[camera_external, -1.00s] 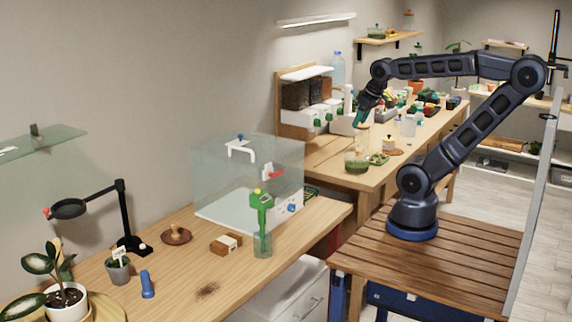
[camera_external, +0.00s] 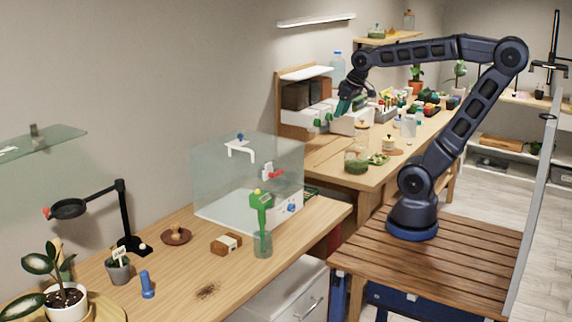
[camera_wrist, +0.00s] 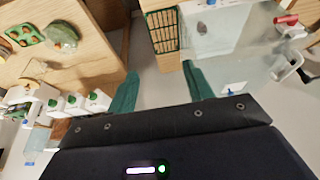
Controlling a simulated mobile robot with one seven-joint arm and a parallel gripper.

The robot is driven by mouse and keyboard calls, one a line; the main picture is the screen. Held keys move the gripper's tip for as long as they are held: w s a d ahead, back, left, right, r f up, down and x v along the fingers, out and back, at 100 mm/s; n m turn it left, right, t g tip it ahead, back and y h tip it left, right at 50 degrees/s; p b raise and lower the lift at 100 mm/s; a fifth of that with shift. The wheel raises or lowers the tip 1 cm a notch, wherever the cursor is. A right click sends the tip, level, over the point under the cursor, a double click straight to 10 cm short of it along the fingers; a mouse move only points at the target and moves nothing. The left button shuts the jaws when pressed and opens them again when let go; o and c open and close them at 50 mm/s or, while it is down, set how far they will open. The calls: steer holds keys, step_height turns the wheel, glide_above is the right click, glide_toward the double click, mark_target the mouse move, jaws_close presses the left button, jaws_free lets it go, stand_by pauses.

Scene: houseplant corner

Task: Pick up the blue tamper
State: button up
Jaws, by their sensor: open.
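The blue tamper (camera_external: 147,284) stands upright on the near wooden table, at the lower left of the external view, just right of the small grey pot. My gripper (camera_external: 341,112) is far from it, raised in front of the dispenser unit at the back. In the wrist view my gripper (camera_wrist: 165,84) shows two green fingers spread apart with nothing between them. The tamper is not visible in the wrist view.
A clear glass box (camera_external: 222,180) stands on the near table between my arm and the tamper. A black magnifier lamp (camera_external: 122,215), grey pot (camera_external: 118,268), wooden block (camera_external: 226,243) and green tool in a glass (camera_external: 262,215) stand around. Dark crumbs (camera_external: 206,291) lie right of the tamper.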

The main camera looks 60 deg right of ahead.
steer(key=w+a+r+n, duration=0.1)
steer(key=w+a+r, duration=0.2)
steer(key=w+a, duration=1.2)
steer(key=w+a+f, duration=0.2)
steer(key=w+a, duration=0.6)
steer(key=a, duration=0.3)
steer(key=n+y, duration=0.1)
steer(key=n, duration=0.2)
glide_above(146, 282)
steer(key=s+d, duration=0.2)
step_height(146, 282, down, 26)
steer(key=shift+s+x, duration=0.2)
steer(key=shift+x, duration=2.4)
steer(key=shift+s+x, duration=0.15)
steer(key=shift+x, duration=2.5)
steer(key=shift+f, duration=0.15)
steer(key=c, duration=1.1)
